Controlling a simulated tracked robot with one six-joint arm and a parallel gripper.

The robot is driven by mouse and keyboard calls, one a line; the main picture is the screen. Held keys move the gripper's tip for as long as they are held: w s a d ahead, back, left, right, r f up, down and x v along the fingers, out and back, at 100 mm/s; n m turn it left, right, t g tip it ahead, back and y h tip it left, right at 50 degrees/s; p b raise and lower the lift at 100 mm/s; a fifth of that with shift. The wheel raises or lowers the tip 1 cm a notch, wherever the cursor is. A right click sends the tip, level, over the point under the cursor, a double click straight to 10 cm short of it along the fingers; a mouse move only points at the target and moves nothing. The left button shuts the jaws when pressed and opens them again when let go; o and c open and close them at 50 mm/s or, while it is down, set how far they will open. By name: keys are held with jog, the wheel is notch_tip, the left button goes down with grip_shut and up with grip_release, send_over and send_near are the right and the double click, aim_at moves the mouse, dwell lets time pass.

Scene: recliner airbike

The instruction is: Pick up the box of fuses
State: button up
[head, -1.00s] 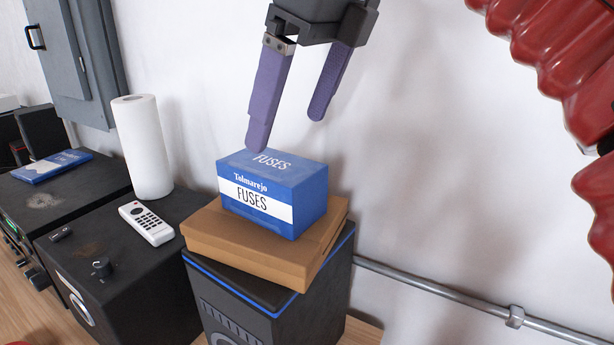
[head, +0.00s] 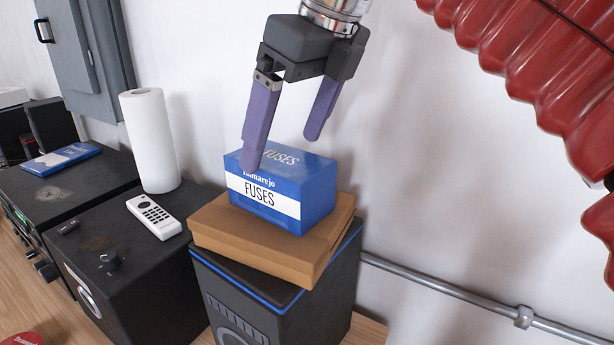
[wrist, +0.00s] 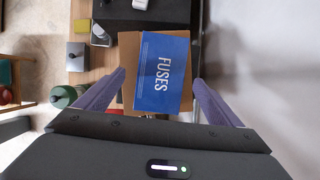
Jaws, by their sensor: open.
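The blue box of fuses (head: 281,186), with a white band and "FUSES" lettering, sits on a flat brown cardboard box (head: 252,246) on top of a black speaker. My gripper (head: 285,153) is open and empty just above the fuse box. In the head view the near finger overlaps the box's upper front edge, and the far finger is above and behind its top. In the wrist view the fuse box (wrist: 163,72) lies between and ahead of the two fingers. Whether a finger touches it, I cannot tell.
The black speaker (head: 270,300) with blue trim stands under the cardboard box. A white remote (head: 154,217) and a paper towel roll (head: 151,140) are on black equipment to the left. A metal pipe (head: 440,297) runs along the wall. Red ribbed tubing hangs at upper right.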

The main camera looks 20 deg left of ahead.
aim_at(279, 159)
jog(key=shift+x, duration=1.9)
jog(key=shift+x, duration=2.6)
jog(key=shift+w+f, duration=0.1)
jog(key=c, duration=1.3)
